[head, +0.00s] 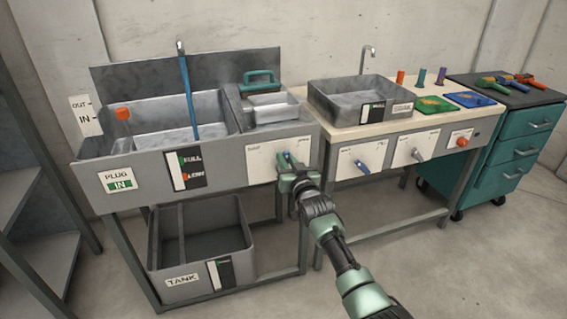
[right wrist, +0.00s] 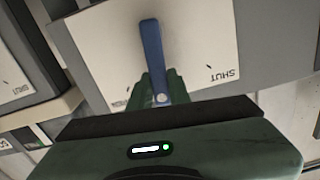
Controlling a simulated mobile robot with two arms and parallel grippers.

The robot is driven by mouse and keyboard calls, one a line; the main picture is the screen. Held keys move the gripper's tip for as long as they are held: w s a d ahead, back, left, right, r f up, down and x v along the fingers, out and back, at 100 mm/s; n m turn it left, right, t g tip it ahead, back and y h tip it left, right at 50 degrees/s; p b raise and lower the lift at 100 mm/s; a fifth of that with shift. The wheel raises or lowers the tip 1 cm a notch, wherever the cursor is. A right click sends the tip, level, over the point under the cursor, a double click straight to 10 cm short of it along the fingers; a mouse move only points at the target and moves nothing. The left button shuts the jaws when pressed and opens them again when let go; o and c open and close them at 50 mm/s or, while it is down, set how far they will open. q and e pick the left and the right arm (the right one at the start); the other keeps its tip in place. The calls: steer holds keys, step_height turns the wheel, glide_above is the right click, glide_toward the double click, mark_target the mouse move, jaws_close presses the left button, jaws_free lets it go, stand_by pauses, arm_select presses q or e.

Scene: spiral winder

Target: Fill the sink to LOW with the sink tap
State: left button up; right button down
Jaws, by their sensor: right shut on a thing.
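The large grey sink (head: 150,104) stands at the left, with its tap (head: 180,46) on the back wall. A blue stream of water (head: 188,92) runs from the tap into the sink. The FULL/LOW gauge (head: 186,168) is on the sink's front; its exact level is too small to read. The orange-topped plug (head: 122,113) stands in the sink's left part, above a PLUG IN sign (head: 118,180). My right gripper (head: 287,175) is shut on the blue tap lever (right wrist: 151,50) on the white front panel (right wrist: 105,50). My left gripper is not in view.
A tank (head: 198,262) sits under the sink. To the right, a bench carries a smaller basin (head: 362,88) and has other front levers, one blue (head: 360,165) and one grey (head: 416,153). A green drawer cabinet (head: 515,140) stands far right. The floor in front is clear.

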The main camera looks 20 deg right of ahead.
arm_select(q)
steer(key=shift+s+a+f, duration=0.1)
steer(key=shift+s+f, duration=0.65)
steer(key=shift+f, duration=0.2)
arm_select(e)
steer(key=shift+d+f+m, duration=0.3)
steer(key=shift+d+m, duration=0.35)
steer(key=shift+m, duration=0.55)
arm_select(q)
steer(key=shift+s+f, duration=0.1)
arm_select(e)
steer(key=c, duration=1.3)
jaws_free()
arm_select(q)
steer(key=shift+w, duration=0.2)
arm_select(e)
steer(key=shift+r, duration=0.1)
